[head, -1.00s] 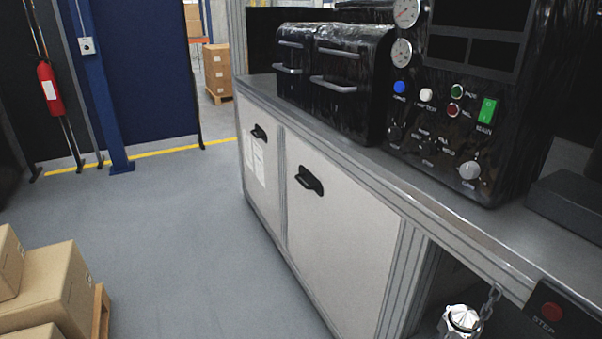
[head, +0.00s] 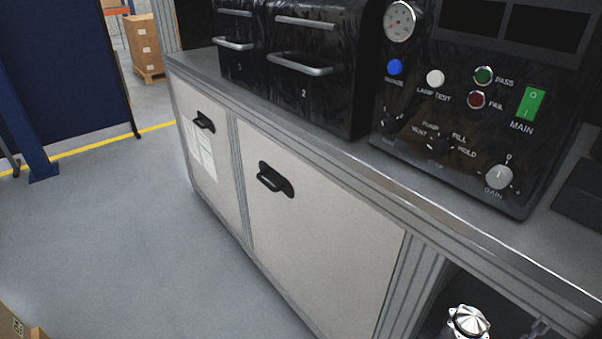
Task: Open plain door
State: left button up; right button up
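The bench front has two pale cabinet doors, both closed. The plain door (head: 315,240) is the nearer one, with no paper on it and a black handle (head: 275,180) near its upper left. The other door (head: 190,115) is farther left, with white sheets (head: 200,150) on it and its own black handle (head: 204,122). Neither of my grippers is in the head view.
A black control panel (head: 455,165) and black drawer units 1 and 2 (head: 305,95) stand on the bench top (head: 400,182). A metal part (head: 468,322) sits in the open bay at lower right. Grey floor (head: 120,240) before the doors is clear; a carton (head: 18,325) shows at lower left.

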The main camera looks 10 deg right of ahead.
aim_at(336, 255)
jog(key=i+j+z, duration=0.15)
jog(key=i+z, duration=0.3)
jog(key=i+j+z, duration=0.2)
jog(key=z, duration=0.2)
jog(key=i+j+z, duration=0.25)
jog(key=z, duration=0.2)
